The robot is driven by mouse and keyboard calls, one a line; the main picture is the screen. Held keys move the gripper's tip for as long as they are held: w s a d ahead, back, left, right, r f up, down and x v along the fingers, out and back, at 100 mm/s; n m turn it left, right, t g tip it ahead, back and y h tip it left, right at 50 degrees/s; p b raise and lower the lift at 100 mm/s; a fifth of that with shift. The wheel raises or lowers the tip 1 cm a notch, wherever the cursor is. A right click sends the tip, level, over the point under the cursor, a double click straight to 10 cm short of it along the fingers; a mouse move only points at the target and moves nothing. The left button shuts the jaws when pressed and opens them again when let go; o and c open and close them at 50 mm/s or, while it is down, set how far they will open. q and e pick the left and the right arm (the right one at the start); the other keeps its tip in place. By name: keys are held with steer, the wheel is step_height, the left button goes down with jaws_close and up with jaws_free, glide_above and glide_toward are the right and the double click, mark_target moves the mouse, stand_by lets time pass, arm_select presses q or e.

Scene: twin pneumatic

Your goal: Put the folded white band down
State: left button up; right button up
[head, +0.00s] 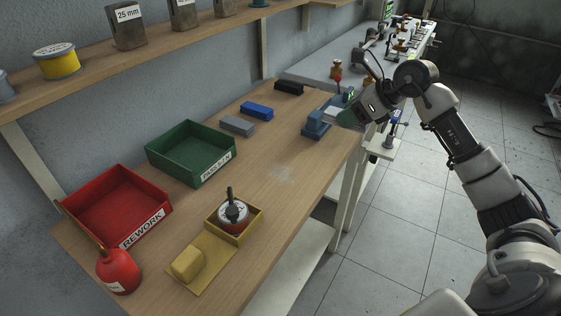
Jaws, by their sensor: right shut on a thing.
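My right gripper (345,117) reaches in from the right, over the far right edge of the wooden bench. It is shut on a small pale piece (334,112) that looks like the folded white band. Its shape is hard to make out at this size, and the gripper partly hides it. The pale piece is beside a blue fixture (316,124) on the bench; I cannot tell whether they touch. My left gripper is not in view.
On the bench (280,172) are a green tray (205,165), a red REWORK tray (118,205), a yellow tray (240,235), a red bottle (118,270) and blue, grey and black blocks. The bench middle is clear. A shelf runs above, along the wall.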

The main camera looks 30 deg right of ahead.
steer(key=shift+w, duration=0.35)
steer(key=w+a+f, duration=0.2)
steer(key=w+a+f+p, duration=0.1)
steer(key=w+a+f, duration=0.1)
steer(key=w, duration=0.1)
steer(key=w+a+f+p, duration=0.1)
steer(key=w+a+f, duration=0.1)
steer(key=shift+w+a, duration=0.15)
steer(key=shift+w, duration=0.2)
steer(key=shift+w+a+f, duration=0.15)
steer(key=shift+w, duration=0.1)
steer(key=shift+w+a+f, duration=0.1)
steer(key=shift+f, duration=0.1)
step_height(320, 180, down, 3)
steer(key=shift+f+p, duration=0.1)
steer(key=shift+p, duration=0.25)
steer(key=shift+f, duration=0.35)
